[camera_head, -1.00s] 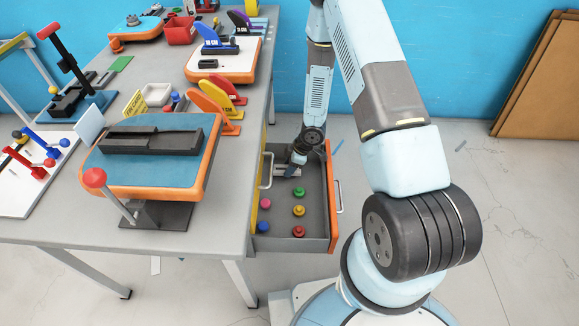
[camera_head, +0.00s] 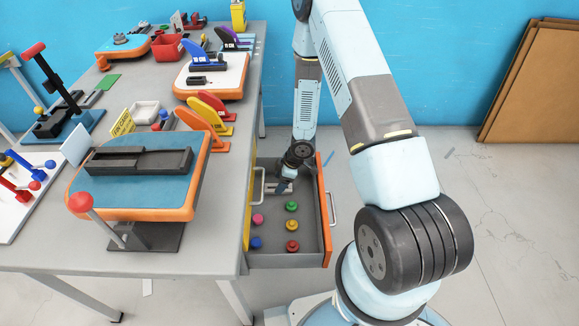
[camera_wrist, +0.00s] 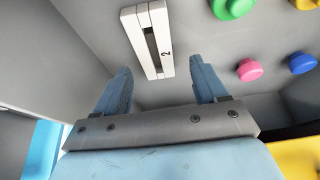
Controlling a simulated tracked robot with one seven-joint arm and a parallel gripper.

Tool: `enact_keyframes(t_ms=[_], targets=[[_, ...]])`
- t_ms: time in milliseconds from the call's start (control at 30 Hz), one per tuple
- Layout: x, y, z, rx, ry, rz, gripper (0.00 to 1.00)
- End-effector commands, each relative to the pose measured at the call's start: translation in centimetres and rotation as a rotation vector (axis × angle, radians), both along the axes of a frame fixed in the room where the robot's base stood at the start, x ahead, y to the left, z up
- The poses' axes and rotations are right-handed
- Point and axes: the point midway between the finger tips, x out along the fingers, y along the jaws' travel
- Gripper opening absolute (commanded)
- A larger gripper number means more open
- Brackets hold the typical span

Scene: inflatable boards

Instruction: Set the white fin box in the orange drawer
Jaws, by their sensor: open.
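The white fin box (camera_wrist: 148,42) is a slim slotted bar marked "2". It lies on the grey floor inside the orange-fronted drawer (camera_head: 325,212), toward the drawer's far end. In the head view it shows small and pale (camera_head: 272,188), partly hidden by my gripper. My gripper (camera_wrist: 160,70) is open, reaching down into the drawer. Its two fingers stand apart on either side of the box's near end, and I see no contact. The drawer is pulled out from the workbench.
Several coloured knobs, such as the green one (camera_head: 292,206) and the pink one (camera_wrist: 249,70), sit in the drawer's nearer half. The workbench (camera_head: 215,225) stands left, crowded with boards, fins and jigs. Cardboard sheets (camera_head: 535,85) lean on the wall.

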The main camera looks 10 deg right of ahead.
Motion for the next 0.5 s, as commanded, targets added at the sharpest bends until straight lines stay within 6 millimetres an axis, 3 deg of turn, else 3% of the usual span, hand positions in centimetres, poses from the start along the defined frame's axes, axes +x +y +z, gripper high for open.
enact_keyframes(t_ms=[500], targets=[[-0.4, -3.4, 7.9, -0.004, -0.005, -0.005, 0.71]])
